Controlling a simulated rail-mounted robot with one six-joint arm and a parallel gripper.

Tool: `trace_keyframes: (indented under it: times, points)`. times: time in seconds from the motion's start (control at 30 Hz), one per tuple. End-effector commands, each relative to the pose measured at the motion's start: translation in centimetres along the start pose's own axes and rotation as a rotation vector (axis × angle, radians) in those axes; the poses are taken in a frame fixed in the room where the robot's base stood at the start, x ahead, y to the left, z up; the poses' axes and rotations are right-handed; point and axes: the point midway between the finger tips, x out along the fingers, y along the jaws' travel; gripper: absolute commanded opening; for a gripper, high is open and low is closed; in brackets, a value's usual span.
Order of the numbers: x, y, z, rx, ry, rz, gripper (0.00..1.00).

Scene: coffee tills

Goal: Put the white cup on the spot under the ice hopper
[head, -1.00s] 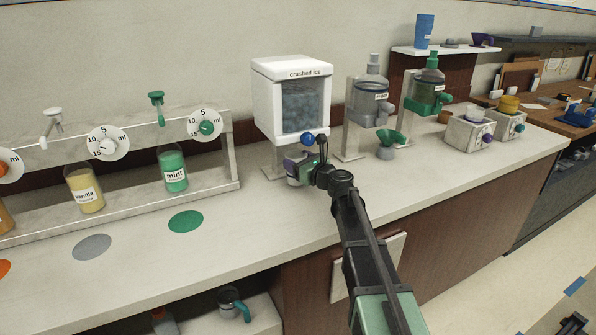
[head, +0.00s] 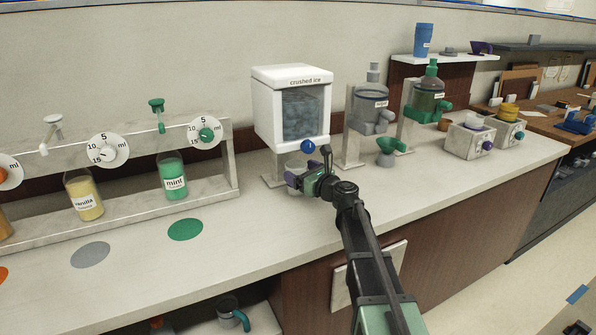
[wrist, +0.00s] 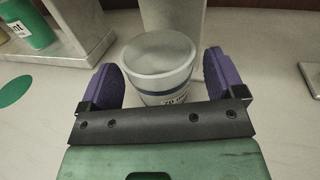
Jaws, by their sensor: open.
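The white cup (wrist: 160,75), with a blue band and dark print, stands upright on the counter in the wrist view. In the head view the cup (head: 296,164) shows beneath the ice hopper (head: 292,110), partly hidden by my gripper. My gripper (wrist: 161,65) is open, its two purple fingers on either side of the cup with a gap showing on the right. In the head view my gripper (head: 300,180) is low in front of the hopper. The spot under the cup is hidden.
A blue knob (head: 308,146) sits on the hopper front, just above my gripper. The mint bottle (head: 173,175) and green disc (head: 185,229) are left. The front counter is clear.

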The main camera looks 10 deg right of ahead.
Motion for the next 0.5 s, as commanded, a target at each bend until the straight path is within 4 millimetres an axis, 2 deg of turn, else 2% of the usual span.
trace_keyframes:
  times: [0.1,0.3,0.4,0.5]
  points:
    - [-3.6,0.2,0.0,0.0,0.0,-0.003,0.88]
    - [-8.5,0.2,0.0,0.0,0.0,-0.002,0.88]
    - [-9.9,0.1,0.0,0.0,0.0,0.0,0.88]
    - [-10.4,0.1,0.0,0.0,0.0,0.0,0.88]
